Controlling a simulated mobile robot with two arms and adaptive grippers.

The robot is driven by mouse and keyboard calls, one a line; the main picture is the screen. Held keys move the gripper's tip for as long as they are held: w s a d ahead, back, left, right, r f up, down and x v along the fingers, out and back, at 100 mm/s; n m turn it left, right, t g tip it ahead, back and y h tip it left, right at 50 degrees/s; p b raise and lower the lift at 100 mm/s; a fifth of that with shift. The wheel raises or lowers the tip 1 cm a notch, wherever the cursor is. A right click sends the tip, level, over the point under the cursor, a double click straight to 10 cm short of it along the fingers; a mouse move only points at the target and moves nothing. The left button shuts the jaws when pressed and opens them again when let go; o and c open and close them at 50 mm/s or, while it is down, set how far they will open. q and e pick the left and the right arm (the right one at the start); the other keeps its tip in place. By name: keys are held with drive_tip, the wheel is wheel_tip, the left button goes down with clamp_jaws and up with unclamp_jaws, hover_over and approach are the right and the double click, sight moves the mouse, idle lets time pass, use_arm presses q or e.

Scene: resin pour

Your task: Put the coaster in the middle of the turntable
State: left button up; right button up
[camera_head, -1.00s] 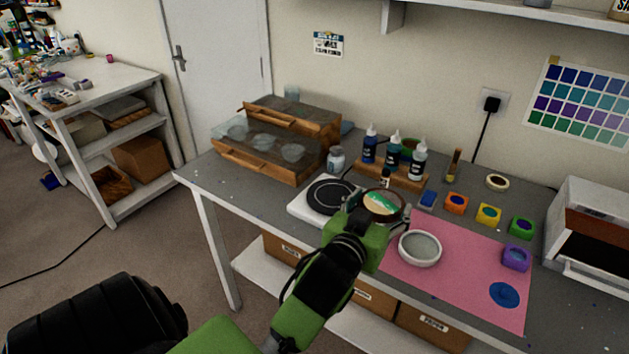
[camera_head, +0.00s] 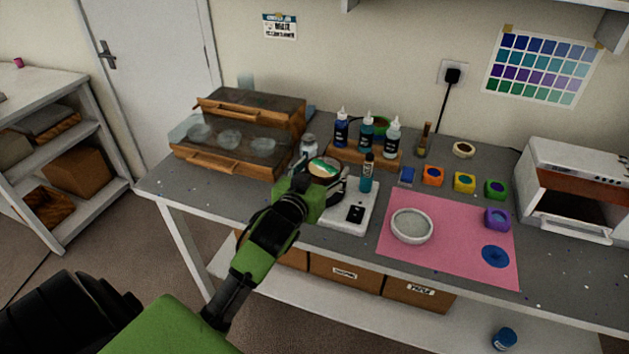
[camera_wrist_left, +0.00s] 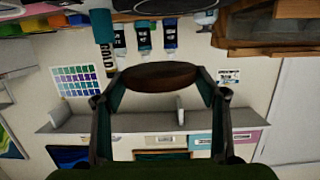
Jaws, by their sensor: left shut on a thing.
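The coaster (camera_head: 324,167), round with a brown rim and a green and white face, is held in my left gripper (camera_head: 322,182). In the left wrist view the coaster (camera_wrist_left: 160,76) shows as a dark brown oval between the two fingers. The gripper is shut on it. My right gripper is not in view.
A glass jar (camera_head: 309,146) is just behind.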

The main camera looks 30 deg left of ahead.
sight(316, 174)
use_arm(q)
drive_tip(key=a+f, duration=0.1)
drive_tip(key=w+a+f, duration=0.1)
drive_tip(key=shift+f, duration=0.3)
drive_tip(key=shift+w+a+f, duration=0.15)
drive_tip(key=shift+a+f, duration=0.15)
drive_tip(key=shift+f, duration=0.2)
drive_tip(key=shift+a+f+p, duration=0.2)
drive_tip(key=shift+f+p, duration=0.3)
drive_tip(key=shift+f, duration=1.2)
drive_tip(key=shift+d, duration=0.1)
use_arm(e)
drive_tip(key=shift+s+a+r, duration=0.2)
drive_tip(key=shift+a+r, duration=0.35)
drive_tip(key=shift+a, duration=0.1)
use_arm(q)
drive_tip(key=shift+f, duration=0.1)
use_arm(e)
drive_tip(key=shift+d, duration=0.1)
use_arm(q)
drive_tip(key=o, duration=1.1)
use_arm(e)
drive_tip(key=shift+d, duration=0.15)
